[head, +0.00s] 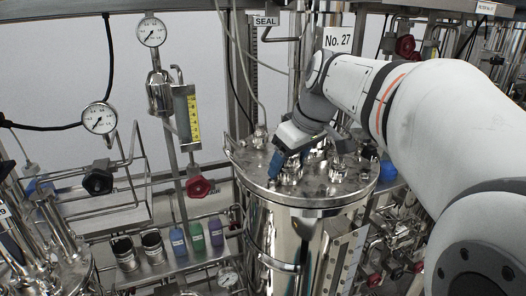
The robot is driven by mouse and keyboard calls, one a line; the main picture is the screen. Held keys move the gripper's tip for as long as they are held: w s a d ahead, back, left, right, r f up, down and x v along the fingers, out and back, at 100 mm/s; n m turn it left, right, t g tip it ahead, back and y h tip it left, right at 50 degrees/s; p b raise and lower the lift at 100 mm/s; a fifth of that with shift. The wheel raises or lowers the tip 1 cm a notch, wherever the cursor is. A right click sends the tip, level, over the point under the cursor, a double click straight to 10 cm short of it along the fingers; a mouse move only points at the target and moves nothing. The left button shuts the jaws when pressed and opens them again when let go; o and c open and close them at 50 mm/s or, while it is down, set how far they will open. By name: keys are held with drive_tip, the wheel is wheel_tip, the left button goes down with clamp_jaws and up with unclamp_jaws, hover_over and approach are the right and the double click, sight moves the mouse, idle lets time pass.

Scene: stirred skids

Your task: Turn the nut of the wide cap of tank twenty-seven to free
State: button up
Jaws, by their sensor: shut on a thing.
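The polished steel tank (270,228) stands at the centre of the head view, below a plate reading No. 27 (337,39). Several fittings stand on its round lid (318,195). My gripper (281,163) reaches in from the right, with a blue finger pointing down at the left part of the lid. It is shut on the nut of the wide cap, which my fingers and wrist mostly hide. A shiny fitting (291,175) shows just below the fingers. How far the nut is turned cannot be seen.
Another fitting (260,136) rises at the lid's back left. Gauges (100,118), a yellow-scaled level tube (193,118) and a red handwheel (198,187) are to the left. Small bottles (196,237) stand on a shelf. Pipes and valves crowd the right, behind my arm.

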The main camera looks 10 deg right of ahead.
idle(0.4)
drive_tip(key=o, duration=1)
drive_tip(key=shift+v, duration=3.9)
